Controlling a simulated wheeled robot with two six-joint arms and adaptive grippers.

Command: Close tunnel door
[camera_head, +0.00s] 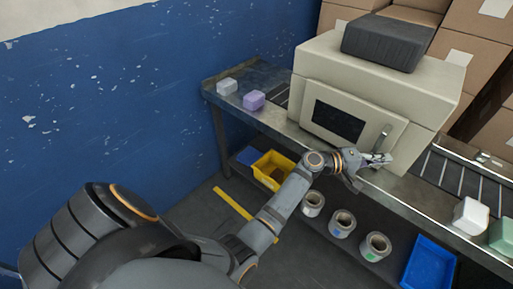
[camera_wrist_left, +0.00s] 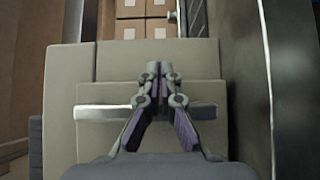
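The tunnel is a beige box-shaped machine (camera_head: 437,92) on the bench. Its door (camera_head: 310,102) has a dark window (camera_head: 338,121) and a pale bar handle (camera_head: 385,135) on the right side. The door looks nearly flush with the front; a small gap cannot be ruled out. My left gripper (camera_head: 376,159) is just below the handle, at the door's lower right. In the left wrist view the gripper (camera_wrist_left: 160,70) has its fingertips together, with nothing seen between them. The handle (camera_wrist_left: 100,112) passes behind the fingers; contact is unclear. My right gripper is not in view.
A conveyor (camera_head: 455,178) runs right of the machine, with a white block (camera_head: 470,216) and a green block (camera_head: 503,236). A purple block (camera_head: 253,100) and white block (camera_head: 227,87) sit left. Below are several cans (camera_head: 342,223), a yellow bin (camera_head: 272,170) and a blue bin (camera_head: 430,262).

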